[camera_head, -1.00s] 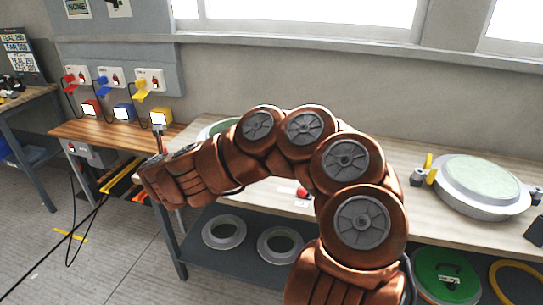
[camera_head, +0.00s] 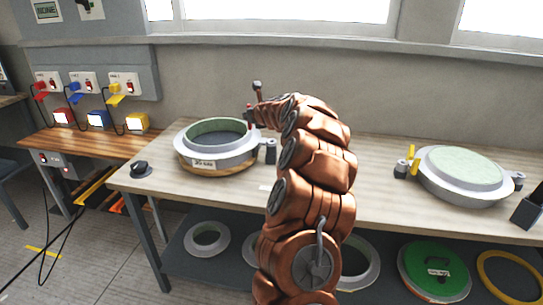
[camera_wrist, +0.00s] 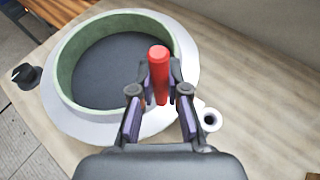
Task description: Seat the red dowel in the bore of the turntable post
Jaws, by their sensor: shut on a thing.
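The red dowel (camera_wrist: 159,75) is between the fingers of my gripper (camera_wrist: 160,88), which is shut on it. In the wrist view its rounded red end faces the camera, and its far end is hidden. The grey turntable post (camera_wrist: 210,120) stands right of the dowel, with a dark round bore open at its top. The dowel is apart from the bore. In the head view, the post (camera_head: 270,151) stands at the right side of the round turntable mould (camera_head: 216,157), and my gripper (camera_head: 250,118) is above and slightly left of it.
A black knob-like item (camera_head: 140,169) sits at the bench's left end. A second round mould (camera_head: 463,176) with a yellow clamp stands at the right. Rings and a green disc (camera_head: 433,272) lie on the shelf below.

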